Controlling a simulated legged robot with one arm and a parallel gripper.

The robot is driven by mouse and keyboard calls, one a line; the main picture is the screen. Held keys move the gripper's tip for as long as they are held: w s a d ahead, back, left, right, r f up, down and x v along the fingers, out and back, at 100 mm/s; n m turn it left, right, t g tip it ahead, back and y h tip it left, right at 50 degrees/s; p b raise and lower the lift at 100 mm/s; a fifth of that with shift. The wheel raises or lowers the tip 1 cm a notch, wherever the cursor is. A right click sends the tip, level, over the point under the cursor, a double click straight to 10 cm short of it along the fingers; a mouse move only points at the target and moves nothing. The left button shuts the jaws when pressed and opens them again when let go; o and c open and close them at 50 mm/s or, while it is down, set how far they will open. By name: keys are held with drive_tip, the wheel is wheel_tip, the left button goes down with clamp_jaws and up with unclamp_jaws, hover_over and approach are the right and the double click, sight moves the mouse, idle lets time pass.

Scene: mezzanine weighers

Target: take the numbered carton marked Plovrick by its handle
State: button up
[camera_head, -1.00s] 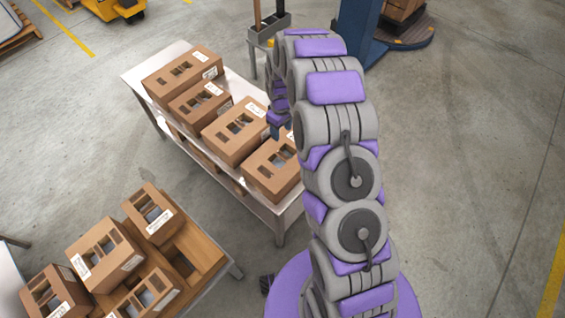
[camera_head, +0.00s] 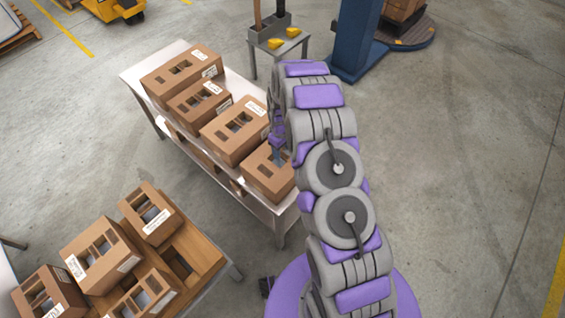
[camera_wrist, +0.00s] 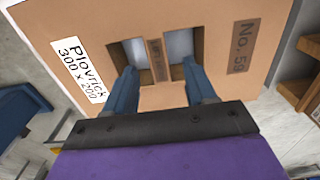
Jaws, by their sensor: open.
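The Plovrick carton (camera_wrist: 225,95) fills much of the wrist view. It is brown, with a white label (camera_wrist: 80,70) reading "Plovrick 300 x 200" and a dark number tag (camera_wrist: 243,45). Its handle (camera_wrist: 155,60) is a cardboard strip between two openings. My gripper (camera_wrist: 160,68) is open, with one blue finger on each side of the strip. The fingertips overlap the openings; I cannot tell how deep they reach. In the head view my gripper (camera_head: 278,154) is over the nearest carton (camera_head: 262,180) on the metal table, partly hidden by my arm.
Several similar cartons (camera_head: 232,142) stand in a row on the metal table (camera_head: 140,75). More cartons (camera_head: 100,250) sit on a wooden-topped table (camera_head: 205,262) at lower left. A small stand (camera_head: 290,45) and a blue column (camera_head: 355,40) are behind. Floor at right is clear.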

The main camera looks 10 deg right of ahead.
sight(283, 154)
wheel_tip(283, 154, down, 5)
drive_tip(key=shift+s+d+r+b, duration=0.1)
drive_tip(key=shift+b, duration=0.55)
drive_tip(key=shift+r, duration=0.1)
drive_tip(key=shift+c, duration=0.2)
clamp_jaws()
idle(0.6)
